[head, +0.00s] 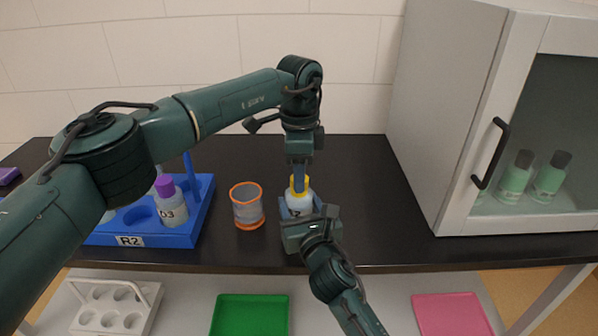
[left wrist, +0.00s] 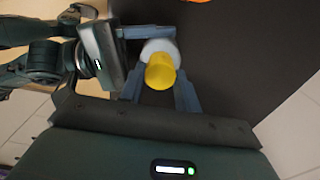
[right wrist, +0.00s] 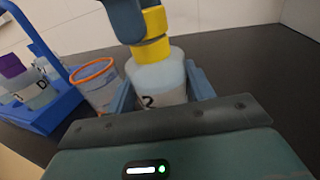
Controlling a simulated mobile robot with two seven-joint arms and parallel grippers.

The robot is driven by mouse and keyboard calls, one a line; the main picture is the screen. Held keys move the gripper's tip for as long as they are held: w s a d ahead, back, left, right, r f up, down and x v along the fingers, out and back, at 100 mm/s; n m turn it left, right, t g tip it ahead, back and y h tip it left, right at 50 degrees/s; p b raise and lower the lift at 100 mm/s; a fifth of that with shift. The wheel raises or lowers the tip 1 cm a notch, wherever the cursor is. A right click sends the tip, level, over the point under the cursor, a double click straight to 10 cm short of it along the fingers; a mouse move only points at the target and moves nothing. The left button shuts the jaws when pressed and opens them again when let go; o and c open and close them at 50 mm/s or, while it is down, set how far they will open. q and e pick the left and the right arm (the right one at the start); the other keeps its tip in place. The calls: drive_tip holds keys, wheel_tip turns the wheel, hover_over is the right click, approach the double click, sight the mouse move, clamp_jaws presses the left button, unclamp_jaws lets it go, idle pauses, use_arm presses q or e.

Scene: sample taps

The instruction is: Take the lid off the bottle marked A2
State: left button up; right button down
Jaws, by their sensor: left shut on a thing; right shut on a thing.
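A white bottle (head: 299,204) with a yellow lid (head: 299,184) stands upright near the table's front. Its label is partly hidden; a "2" shows on the bottle in the right wrist view (right wrist: 160,90). My left gripper (head: 298,178) comes from above and is shut on the yellow lid, seen also in the left wrist view (left wrist: 160,70). My right gripper (head: 304,212) comes from the front and is shut on the bottle's body. The lid is at the bottle's top; I cannot tell whether there is a gap between them.
A blue rack (head: 190,232) marked R2 stands at the left with a purple-lidded bottle (head: 171,205). An orange-rimmed clear cup (head: 247,205) stands just left of the held bottle. A white cabinet (head: 450,120) with green bottles is at the right. The table behind is clear.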

use_arm(q)
drive_tip(key=shift+r, duration=0.15)
idle(0.5)
drive_tip(key=shift+r, duration=1)
drive_tip(key=shift+r, duration=2)
use_arm(e)
drive_tip(key=shift+c, duration=2.4)
unclamp_jaws()
